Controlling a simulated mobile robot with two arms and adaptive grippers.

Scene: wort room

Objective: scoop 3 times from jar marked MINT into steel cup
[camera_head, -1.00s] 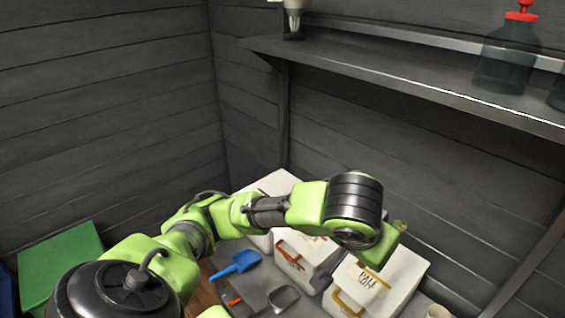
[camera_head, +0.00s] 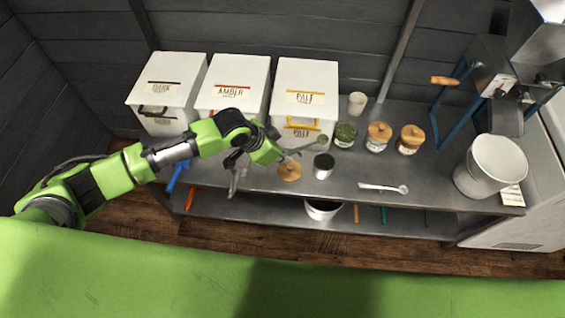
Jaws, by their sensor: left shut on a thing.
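My left gripper (camera_head: 284,155) is shut on the handle of a small spoon (camera_head: 305,147). The spoon's bowl, which looks greenish, is above and behind the steel cup (camera_head: 323,172), near its rim. The steel cup stands upright on the bench. An open glass jar with green contents (camera_head: 345,136) stands just right of the spoon's bowl; its label is too small to read. A round wooden lid (camera_head: 290,172) lies on the bench left of the cup. My right gripper is not in view.
Two wooden-lidded jars (camera_head: 379,137) (camera_head: 410,139) and a pale cup (camera_head: 357,104) stand behind. White bins, one marked AMBER (camera_head: 232,92), line the left back. A white bucket (camera_head: 490,166) stands far right.

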